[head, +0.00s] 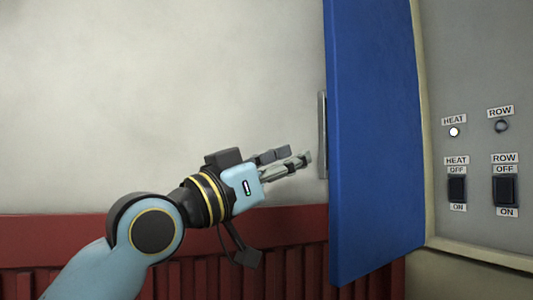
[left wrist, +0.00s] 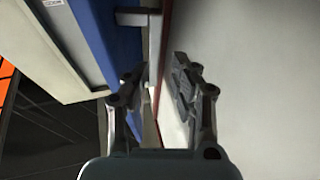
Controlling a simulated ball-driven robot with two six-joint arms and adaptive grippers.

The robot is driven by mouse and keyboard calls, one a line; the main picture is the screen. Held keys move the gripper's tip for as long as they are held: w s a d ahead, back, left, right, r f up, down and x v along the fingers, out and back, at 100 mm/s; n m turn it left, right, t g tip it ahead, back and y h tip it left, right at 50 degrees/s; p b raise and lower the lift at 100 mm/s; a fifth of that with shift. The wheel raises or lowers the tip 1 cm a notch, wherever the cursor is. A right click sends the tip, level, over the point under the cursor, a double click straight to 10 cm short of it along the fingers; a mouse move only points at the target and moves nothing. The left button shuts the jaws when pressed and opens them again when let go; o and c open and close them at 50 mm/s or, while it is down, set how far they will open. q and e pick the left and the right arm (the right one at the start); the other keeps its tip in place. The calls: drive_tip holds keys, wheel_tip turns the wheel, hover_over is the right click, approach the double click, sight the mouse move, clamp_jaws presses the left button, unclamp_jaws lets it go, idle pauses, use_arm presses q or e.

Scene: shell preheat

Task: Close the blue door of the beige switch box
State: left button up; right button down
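The blue door (head: 375,130) stands open, swung out from the beige switch box (head: 422,120), whose inside panel shows. A grey bar handle (head: 323,135) is at the door's left edge. My left gripper (head: 294,156) is just left of the handle, its fingers pointing towards it. In the left wrist view the fingers (left wrist: 160,78) are apart with nothing between them. The handle (left wrist: 153,38) shows ahead of them, beside the blue door (left wrist: 112,35). I see no clear contact with it. My right gripper is not in view.
The grey panel (head: 480,60) holds a lit HEAT lamp (head: 454,132), a dark ROW lamp (head: 502,126) and two black switches, HEAT (head: 457,189) and ROW (head: 505,191). A pale wall (head: 150,90) with red panelling (head: 290,232) below stands behind my left arm.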

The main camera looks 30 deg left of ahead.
sight(321, 123)
use_arm(q)
drive_tip(key=shift+m+t+h, duration=0.3)
drive_tip(key=w+d+r, duration=0.1)
drive_tip(key=w+r, duration=0.1)
drive_tip(key=w+d+r+p, duration=0.1)
drive_tip(key=w+r, duration=0.1)
drive_tip(key=w+d+r+p, duration=0.1)
drive_tip(key=w+r, duration=0.2)
drive_tip(key=shift+d, duration=0.2)
clamp_jaws()
